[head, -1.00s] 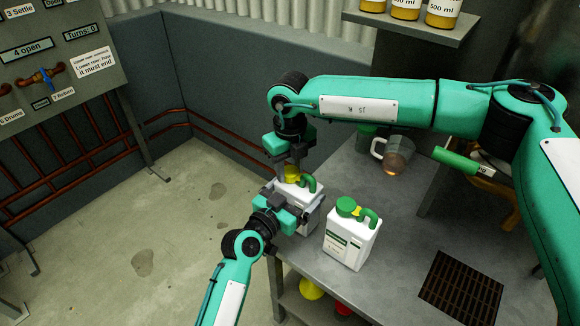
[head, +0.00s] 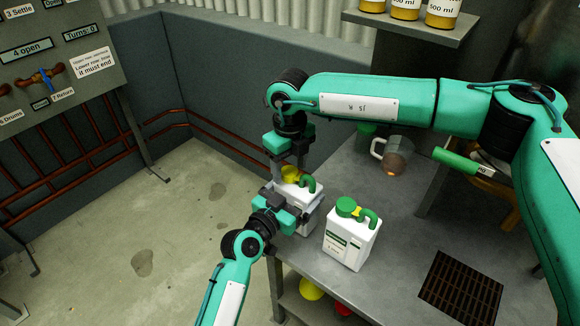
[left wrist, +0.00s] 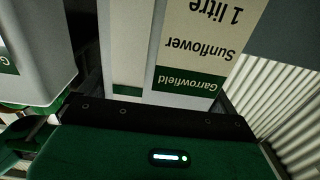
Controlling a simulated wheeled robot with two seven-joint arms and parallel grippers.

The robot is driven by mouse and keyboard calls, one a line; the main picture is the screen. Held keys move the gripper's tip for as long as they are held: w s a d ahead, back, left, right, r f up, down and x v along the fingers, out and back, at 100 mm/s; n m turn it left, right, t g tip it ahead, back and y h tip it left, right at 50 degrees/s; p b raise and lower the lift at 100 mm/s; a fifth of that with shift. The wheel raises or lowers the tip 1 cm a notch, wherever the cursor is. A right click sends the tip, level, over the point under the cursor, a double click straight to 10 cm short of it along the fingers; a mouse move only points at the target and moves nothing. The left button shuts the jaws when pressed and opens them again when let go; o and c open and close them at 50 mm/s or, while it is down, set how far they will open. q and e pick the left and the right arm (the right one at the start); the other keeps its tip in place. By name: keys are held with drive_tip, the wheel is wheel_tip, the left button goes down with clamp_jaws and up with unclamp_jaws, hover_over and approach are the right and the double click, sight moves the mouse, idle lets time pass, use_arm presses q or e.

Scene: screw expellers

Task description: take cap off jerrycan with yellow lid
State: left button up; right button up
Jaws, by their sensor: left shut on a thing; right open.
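The white jerrycan with the yellow lid (head: 311,216) stands upright at the near left edge of the bench, with a green handle. Its yellow cap (head: 291,175) is on top. My left gripper (head: 287,209) is shut on the can's body from the left and covers part of it. My right gripper (head: 291,165) points down from above, open, with its fingertips at the yellow cap. Whether they touch it I cannot tell. In the left wrist view a can's label (left wrist: 197,50) reads "Garrowfield Sunflower 1 litre", upside down.
A second white jerrycan with a green cap (head: 350,242) stands close to the right. Behind are a clear jug (head: 397,155) and a green-handled tool (head: 456,160). A dark grate (head: 461,287) lies at the front right of the bench. A shelf with bottles (head: 404,9) is at the back.

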wheel_tip(320, 180, up, 4)
drive_tip(key=shift+f, duration=0.1)
drive_tip(key=shift+c, duration=0.5)
drive_tip(key=n, duration=0.1)
drive_tip(key=r+n, duration=0.1)
drive_tip(key=n, duration=0.2)
drive_tip(key=shift+r+n, duration=0.3)
drive_tip(key=n, duration=0.2)
drive_tip(key=r+n, duration=0.1)
drive_tip(key=n, duration=0.1)
drive_tip(key=r+n, duration=0.1)
drive_tip(key=n, duration=0.1)
drive_tip(key=shift+f+n, duration=0.3)
drive_tip(key=shift+f, duration=0.1)
wheel_tip(320, 180, down, 7)
drive_tip(key=shift+f, duration=0.15)
